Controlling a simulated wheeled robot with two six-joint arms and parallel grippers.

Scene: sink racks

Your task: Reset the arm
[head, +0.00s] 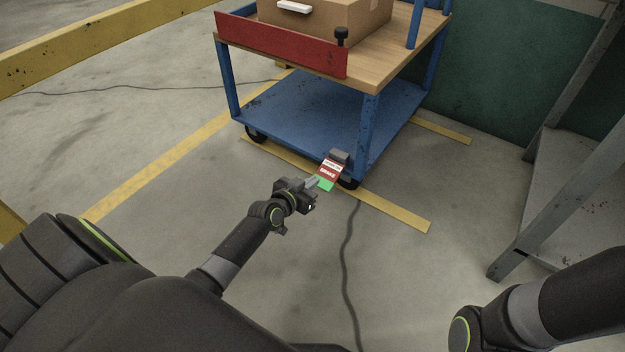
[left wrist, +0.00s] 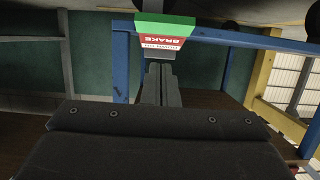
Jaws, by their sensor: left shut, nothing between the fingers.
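My left arm reaches down from the left in the head view. Its gripper (head: 311,184) is shut and empty, low by the front right corner of the blue cart. A brake tag (head: 329,171) in red, white and green hangs at that corner, just past the fingertips. In the left wrist view the shut fingers (left wrist: 160,72) point at the tag (left wrist: 165,36). I cannot tell whether they touch it. My right arm (head: 545,312) shows at the lower right, with its gripper out of the picture.
The blue cart (head: 300,105) has a wooden top, a red front panel (head: 280,44) and a cardboard box (head: 345,18). A black cable (head: 347,255) lies on the floor. A grey metal frame (head: 570,180) stands at the right. The concrete floor between is open.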

